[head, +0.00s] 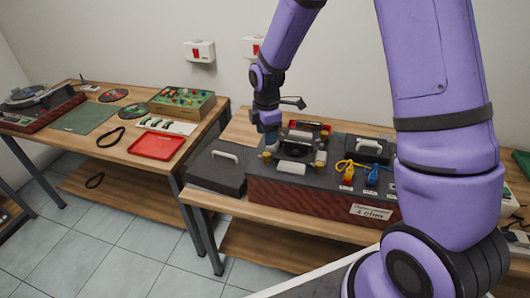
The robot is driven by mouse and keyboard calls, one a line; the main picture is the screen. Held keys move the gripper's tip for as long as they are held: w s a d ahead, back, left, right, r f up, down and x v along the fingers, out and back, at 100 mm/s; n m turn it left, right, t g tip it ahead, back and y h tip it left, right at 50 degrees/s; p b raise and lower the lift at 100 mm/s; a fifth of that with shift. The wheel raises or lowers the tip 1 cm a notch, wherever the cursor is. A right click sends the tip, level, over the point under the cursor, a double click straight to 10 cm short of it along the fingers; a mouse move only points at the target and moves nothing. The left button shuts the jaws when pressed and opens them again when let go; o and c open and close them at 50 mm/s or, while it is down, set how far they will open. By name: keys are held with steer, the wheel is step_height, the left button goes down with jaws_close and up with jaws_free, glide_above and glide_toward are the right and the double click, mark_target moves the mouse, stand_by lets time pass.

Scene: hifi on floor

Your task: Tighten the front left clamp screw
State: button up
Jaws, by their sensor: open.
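A dark box with a reddish front (305,193) stands on the right-hand workbench. A black device (297,144) sits on its top, with small brass-coloured knobs around it that look like clamp screws. The front left one (266,157) shows just below my gripper; another (319,165) is at the front right. My gripper (271,147) points down over the left side of the device, open, close above or beside the front left screw. I cannot tell whether it touches the screw. The fingertips are small and partly lost against the dark box.
A dark case with a pale handle (217,168) lies left of the box. Yellow (358,166) and blue cables (374,170) lie at its right, near a black handled block (368,150). The left bench holds a red tray (156,146) and a green-topped box (182,103). A floor gap separates the benches.

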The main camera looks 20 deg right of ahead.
mark_target(267, 154)
step_height(267, 154, down, 8)
steer(key=shift+r, duration=0.1)
stand_by(0.4)
steer(key=c, duration=0.9)
